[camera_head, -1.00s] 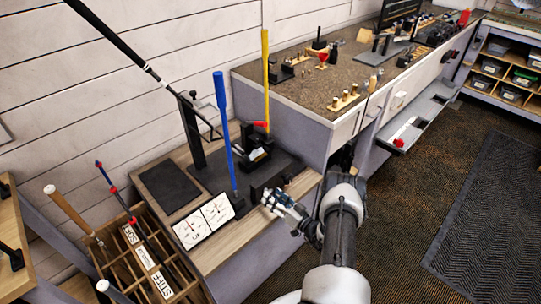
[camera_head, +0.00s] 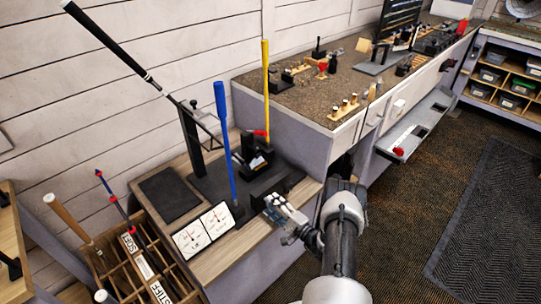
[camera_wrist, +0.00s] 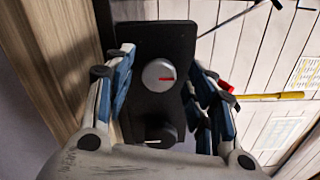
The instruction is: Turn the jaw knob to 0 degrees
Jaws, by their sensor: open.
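In the wrist view a black panel (camera_wrist: 180,40) carries two knobs. One is a round silver knob (camera_wrist: 159,75) with a red mark pointing roughly right. The other is a dark knob (camera_wrist: 160,133) with a pale mark, partly in shadow; I cannot tell which is the jaw knob. My gripper (camera_wrist: 163,78) is open, with its blue-padded fingers on either side of the silver knob and apart from it. In the head view my gripper (camera_head: 280,212) is in front of the black box (camera_head: 275,182) of the club station, where the knobs cannot be made out.
A club with a black grip (camera_head: 108,38) slants over the station. A blue stick (camera_head: 225,140) and a yellow stick (camera_head: 265,90) stand upright nearby. Two dial cards (camera_head: 203,230) lie left of my gripper. A wooden club rack (camera_head: 140,262) stands front left. Carpeted floor is free at right.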

